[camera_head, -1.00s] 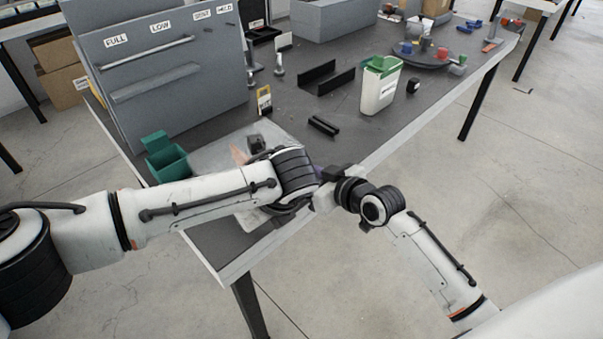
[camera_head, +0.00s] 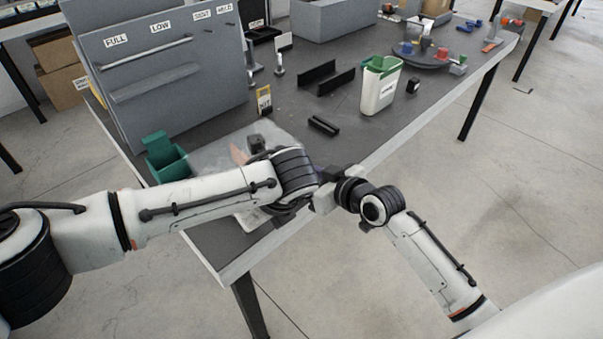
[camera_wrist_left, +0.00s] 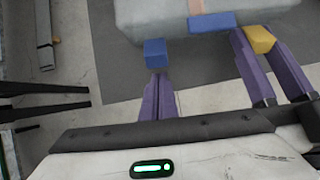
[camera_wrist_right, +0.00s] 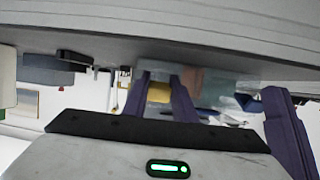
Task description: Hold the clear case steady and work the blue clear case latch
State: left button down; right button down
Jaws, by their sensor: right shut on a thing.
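The clear case (camera_wrist_left: 190,12) is a translucent box with a pinkish thing inside. In the head view it (camera_head: 212,154) lies at the table's near edge, partly hidden by my left arm. The blue latch (camera_wrist_left: 155,52) is a small block at the left of its front edge in the left wrist view. A blue middle piece (camera_wrist_left: 212,22) and a yellow block (camera_wrist_left: 260,38) sit further right. My left gripper (camera_wrist_left: 157,80) has its purple fingers together, tips at the blue latch. My right gripper (camera_wrist_right: 158,88) is shut on the yellow block. The head view hides both fingertips.
A green bin (camera_head: 166,160) stands left of the case, with a grey cabinet (camera_head: 160,70) behind. A white container with green rim (camera_head: 380,86), black holders (camera_head: 325,78) and a black bar (camera_head: 323,126) stand further back. Free table lies between them.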

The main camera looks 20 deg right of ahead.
pick_arm(q)
jog(key=shift+w, duration=0.15)
jog(key=shift+w+a+r, duration=0.2)
jog(key=shift+w+r, duration=0.25)
jog(key=shift+w, duration=0.25)
jog(key=shift+w+a+r, duration=0.2)
jog(key=shift+w+r, duration=0.2)
jog(key=shift+w, duration=0.25)
jog(key=s+d+r, duration=0.1)
jog(key=s+r, duration=0.2)
jog(key=s, duration=0.2)
jog(key=shift+s+d, duration=0.35)
jog(key=shift+s, duration=0.05)
pick_arm(e)
jog(key=c, duration=1.4)
grip_release()
jog(key=shift+o, duration=0.6)
jog(key=o, duration=0.4)
